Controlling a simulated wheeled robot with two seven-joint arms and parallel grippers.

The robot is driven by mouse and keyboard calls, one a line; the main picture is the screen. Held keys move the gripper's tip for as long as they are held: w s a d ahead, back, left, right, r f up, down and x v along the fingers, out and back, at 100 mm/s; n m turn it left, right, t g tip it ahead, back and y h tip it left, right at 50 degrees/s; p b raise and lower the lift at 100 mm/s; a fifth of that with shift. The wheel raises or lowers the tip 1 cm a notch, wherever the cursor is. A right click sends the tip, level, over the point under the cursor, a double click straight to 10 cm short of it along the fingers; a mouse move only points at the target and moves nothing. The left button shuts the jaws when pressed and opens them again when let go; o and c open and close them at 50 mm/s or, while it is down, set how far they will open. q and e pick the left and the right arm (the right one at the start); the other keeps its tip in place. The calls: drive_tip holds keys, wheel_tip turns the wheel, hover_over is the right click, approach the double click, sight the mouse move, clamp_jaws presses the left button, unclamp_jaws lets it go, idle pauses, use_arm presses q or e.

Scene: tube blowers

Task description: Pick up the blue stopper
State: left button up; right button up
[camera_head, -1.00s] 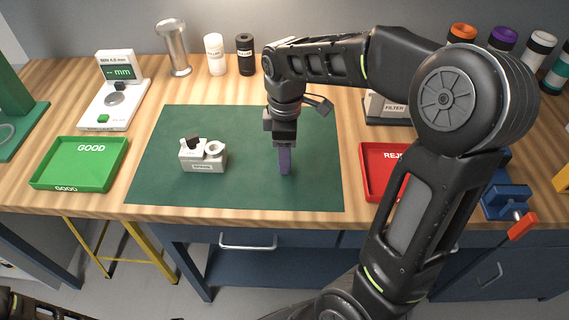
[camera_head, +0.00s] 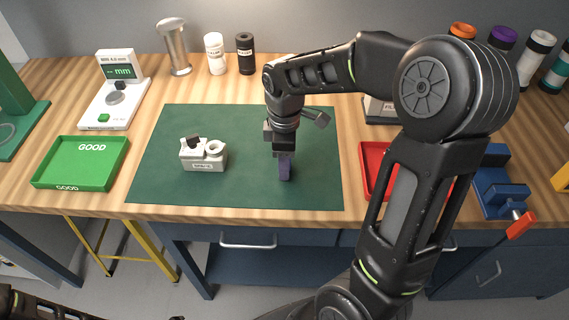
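My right gripper (camera_head: 285,180) points straight down over the right part of the green mat (camera_head: 240,185). Its narrow tip is bluish-purple and low, at or just above the mat. I cannot tell whether this colour is the fingers alone or includes the blue stopper, and I see no separate blue stopper on the mat. The fingers are seen too nearly edge-on to show a gap. A small light-grey holder (camera_head: 204,163) with a black piece and a white ring on top stands to the left. My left gripper is not in view; only part of my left arm shows at bottom left.
A green GOOD tray (camera_head: 80,183) lies left of the mat and a red tray (camera_head: 372,195) right, partly behind my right arm. A gauge (camera_head: 117,92), a metal cylinder (camera_head: 173,47) and bottles (camera_head: 214,55) stand behind. A blue vise (camera_head: 500,190) is at right.

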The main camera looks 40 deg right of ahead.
clamp_jaws()
idle(0.5)
wheel_tip(320, 180, up, 10)
drive_tip(key=shift+r+b, duration=0.1)
drive_tip(key=shift+b, duration=0.2)
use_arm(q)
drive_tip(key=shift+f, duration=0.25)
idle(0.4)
